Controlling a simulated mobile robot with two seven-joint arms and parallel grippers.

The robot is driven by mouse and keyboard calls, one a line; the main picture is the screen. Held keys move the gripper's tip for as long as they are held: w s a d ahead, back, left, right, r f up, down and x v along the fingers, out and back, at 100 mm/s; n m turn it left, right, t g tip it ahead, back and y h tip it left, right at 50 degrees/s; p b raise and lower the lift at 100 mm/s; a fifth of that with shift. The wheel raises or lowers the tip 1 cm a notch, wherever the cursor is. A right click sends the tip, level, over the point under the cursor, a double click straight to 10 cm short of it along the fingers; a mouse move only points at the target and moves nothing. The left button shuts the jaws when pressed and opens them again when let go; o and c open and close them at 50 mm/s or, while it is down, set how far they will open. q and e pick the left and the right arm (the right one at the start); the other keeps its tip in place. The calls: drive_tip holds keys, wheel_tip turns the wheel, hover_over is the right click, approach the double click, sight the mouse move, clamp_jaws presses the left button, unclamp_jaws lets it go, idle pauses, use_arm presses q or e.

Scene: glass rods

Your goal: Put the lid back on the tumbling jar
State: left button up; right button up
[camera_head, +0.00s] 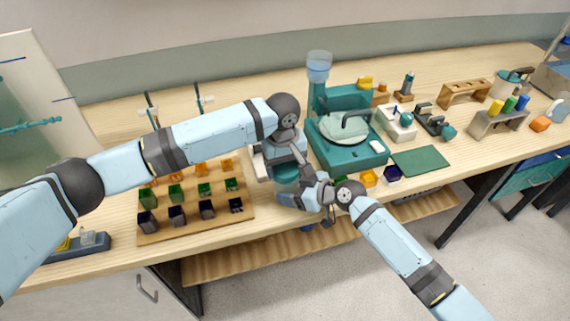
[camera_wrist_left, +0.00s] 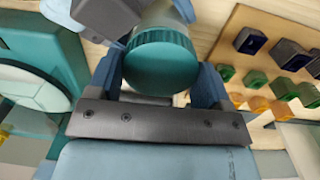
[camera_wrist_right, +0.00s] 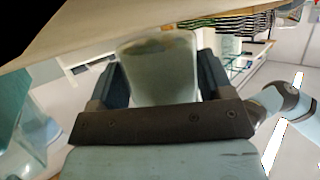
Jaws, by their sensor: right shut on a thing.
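The teal ribbed lid (camera_wrist_left: 160,62) lies between the fingers of my left gripper (camera_wrist_left: 158,80) in the left wrist view, its flat top facing that camera. Part of a clear, pale body shows behind it. The fingers flank the lid closely; whether they press on it is unclear. The tumbling jar (camera_wrist_right: 160,70), pale and translucent with something dark inside, is held between the fingers of my right gripper (camera_wrist_right: 160,85), which is shut on it. In the head view both grippers meet near the bench's front edge and largely hide the jar. Whether the lid is seated cannot be seen.
A board with several small coloured bins (camera_head: 178,228) is left of the grippers. A teal machine with a round disc (camera_head: 345,150) stands right behind them. A green mat (camera_head: 420,161) and wooden racks (camera_head: 466,93) lie farther right. Bare bench shows along the front edge.

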use_arm(q)
drive_tip(key=o, duration=1.1)
drive_tip(key=shift+c, duration=0.2)
drive_tip(key=shift+r, duration=0.15)
wheel_tip(320, 180, up, 12)
drive_tip(key=shift+a, duration=0.25)
drive_tip(key=shift+w, duration=0.1)
use_arm(e)
drive_tip(key=o, duration=1.7)
drive_tip(key=shift+o, duration=0.2)
